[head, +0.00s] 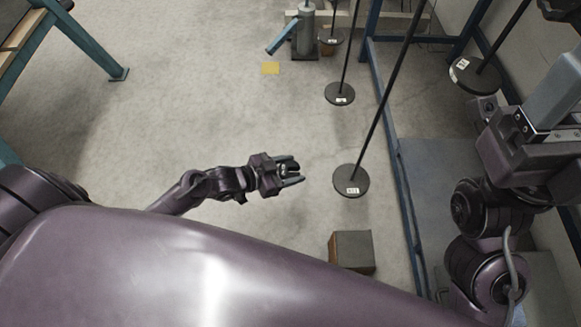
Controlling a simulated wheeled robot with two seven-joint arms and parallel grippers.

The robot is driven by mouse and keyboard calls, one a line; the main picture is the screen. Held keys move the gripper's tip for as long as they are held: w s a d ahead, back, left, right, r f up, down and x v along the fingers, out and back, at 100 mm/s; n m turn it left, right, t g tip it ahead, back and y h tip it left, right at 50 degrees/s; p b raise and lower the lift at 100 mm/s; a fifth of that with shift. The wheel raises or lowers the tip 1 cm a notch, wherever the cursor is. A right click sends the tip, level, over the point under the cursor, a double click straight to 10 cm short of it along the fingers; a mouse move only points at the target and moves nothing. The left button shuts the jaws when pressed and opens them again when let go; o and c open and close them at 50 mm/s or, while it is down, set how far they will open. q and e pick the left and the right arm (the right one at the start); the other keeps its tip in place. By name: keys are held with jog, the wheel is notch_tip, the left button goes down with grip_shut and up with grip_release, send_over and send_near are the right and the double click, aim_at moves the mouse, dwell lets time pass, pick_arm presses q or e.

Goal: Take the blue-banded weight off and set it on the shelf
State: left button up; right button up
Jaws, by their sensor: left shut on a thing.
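My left gripper (291,172) is in the middle of the head view, above the floor. It is shut on a small pale thing (284,170), mostly hidden between its fingers; I cannot tell what it is. No blue band shows on any weight in view. Black discs with white labels hang on thin rods: one near disc (351,182) is right of my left gripper, apart from it, and another (340,94) is farther back. My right gripper (545,100) is at the right edge, partly cut off, its jaws unclear. I cannot make out the shelf for certain.
A blue frame (402,190) runs along the right, beside a grey panel (432,185). A brown block (351,254) stands below the near disc.

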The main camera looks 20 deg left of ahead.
pick_arm(q)
jog(key=shift+r, duration=0.25)
dwell(0.3)
jog(key=shift+s+a+p, duration=0.1)
jog(key=shift+a+p, duration=0.25)
jog(key=shift+a, duration=0.05)
jog(key=shift+s+a+p, duration=0.3)
jog(key=shift+s+a, duration=0.05)
jog(key=shift+a, duration=0.55)
jog(key=shift+s+a+p, duration=0.3)
jog(key=shift+s+a, duration=0.1)
jog(key=shift+a, duration=0.45)
jog(key=shift+s+a+p, duration=0.3)
jog(key=shift+s+a, duration=0.05)
jog(key=shift+a, duration=0.55)
jog(key=shift+w+d, duration=0.1)
